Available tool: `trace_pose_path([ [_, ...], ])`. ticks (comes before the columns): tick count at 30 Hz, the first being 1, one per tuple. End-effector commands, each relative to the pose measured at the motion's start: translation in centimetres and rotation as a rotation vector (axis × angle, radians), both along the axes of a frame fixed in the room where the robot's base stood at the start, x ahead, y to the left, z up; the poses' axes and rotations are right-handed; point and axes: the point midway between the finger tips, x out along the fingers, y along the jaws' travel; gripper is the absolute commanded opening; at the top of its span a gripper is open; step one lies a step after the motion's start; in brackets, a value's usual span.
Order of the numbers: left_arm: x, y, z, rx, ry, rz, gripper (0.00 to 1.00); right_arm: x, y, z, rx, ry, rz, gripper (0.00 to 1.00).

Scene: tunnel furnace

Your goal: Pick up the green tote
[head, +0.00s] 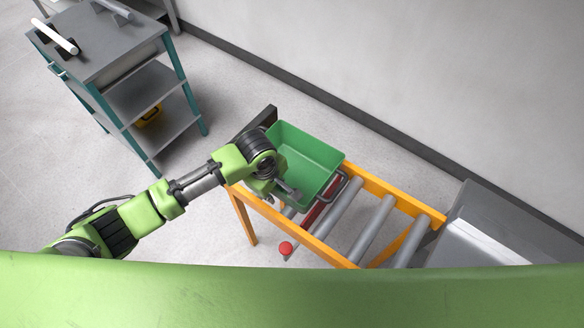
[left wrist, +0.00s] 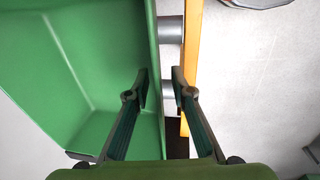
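The green tote (head: 310,160) is an open, empty-looking box on the orange-framed roller conveyor in the head view. It fills the left of the left wrist view (left wrist: 95,50). My left gripper (head: 290,193) is at the tote's near side in the head view, partly hidden by its own wrist. In the left wrist view the left gripper (left wrist: 160,84) has its fingers apart. One finger appears on the tote's inner side and the other outside, with the tote's wall between them. I cannot tell whether they touch it. My right gripper is not in view.
The roller conveyor (head: 400,201) runs right toward a grey metal housing (head: 490,232). A red round button (head: 286,248) sticks out at its near side. A grey-topped shelf cart (head: 105,50) stands upper left. Open floor lies between cart and conveyor; a wall is behind.

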Motion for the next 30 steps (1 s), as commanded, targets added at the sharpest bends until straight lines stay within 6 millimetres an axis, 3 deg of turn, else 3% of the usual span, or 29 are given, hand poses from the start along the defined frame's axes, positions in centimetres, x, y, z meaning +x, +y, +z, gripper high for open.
trace_pose_path([
  [10,0.1,-0.1,-1.0,0.0,-0.001,-0.001,0.22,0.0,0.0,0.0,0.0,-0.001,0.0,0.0],
  [13,0.1,-0.1,-1.0,0.0,-0.001,-0.001,0.0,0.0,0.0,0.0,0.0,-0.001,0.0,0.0],
  [30,0.3,-0.3,0.0,-0.004,-0.004,-0.002,0.0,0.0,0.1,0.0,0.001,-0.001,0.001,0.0],
])
